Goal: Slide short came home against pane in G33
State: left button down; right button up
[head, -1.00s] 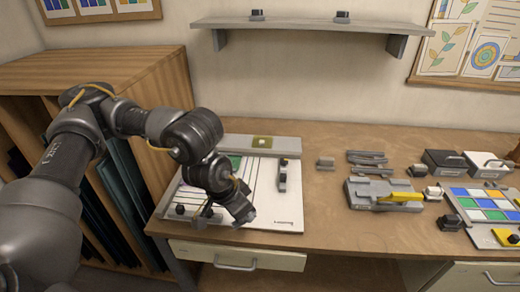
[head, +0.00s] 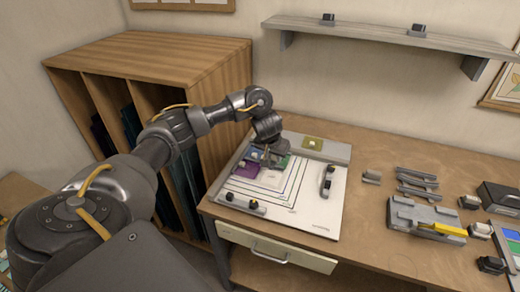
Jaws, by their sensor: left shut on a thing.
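My left gripper (head: 266,158) is low over the back left part of the white work board (head: 315,205). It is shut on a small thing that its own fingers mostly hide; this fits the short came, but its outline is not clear. A purple pane (head: 240,166) lies just left of the gripper. A green pane (head: 281,161) shows at its right side, partly covered. Whether the held piece touches a pane cannot be told. My right gripper is out of view.
Grey strips (head: 416,180) and a yellow-handled tool (head: 440,230) lie right. A shelf (head: 385,37) hangs above.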

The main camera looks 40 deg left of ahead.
pick_arm(q)
jog(key=n, duration=0.1)
send_over(259, 169)
jog(key=s+d, duration=0.1)
jog(key=d, duration=0.1)
notch_tip(259, 169, down, 2)
notch_tip(259, 169, down, 5)
jog(key=b, duration=0.5)
jog(key=shift+s+r, duration=0.15)
jog(key=shift+f, duration=0.55)
jog(key=shift+p, duration=0.55)
jog(key=shift+s+f+p, duration=0.1)
jog(key=shift+f+p, duration=0.05)
jog(key=shift+p, duration=0.4)
dwell(0.8)
jog(key=shift+f+p, duration=0.1)
jog(key=shift+p, duration=0.25)
dwell(1.2)
jog(key=shift+s+a+p, duration=0.25)
jog(key=shift+a+p, duration=0.1)
jog(key=shift+a, duration=0.15)
dwell(0.6)
jog(key=shift+w+a+n+y, duration=0.15)
jog(key=shift+w+n+y, duration=0.15)
jog(key=shift+w, duration=0.1)
dwell(0.4)
jog(key=shift+p, duration=0.35)
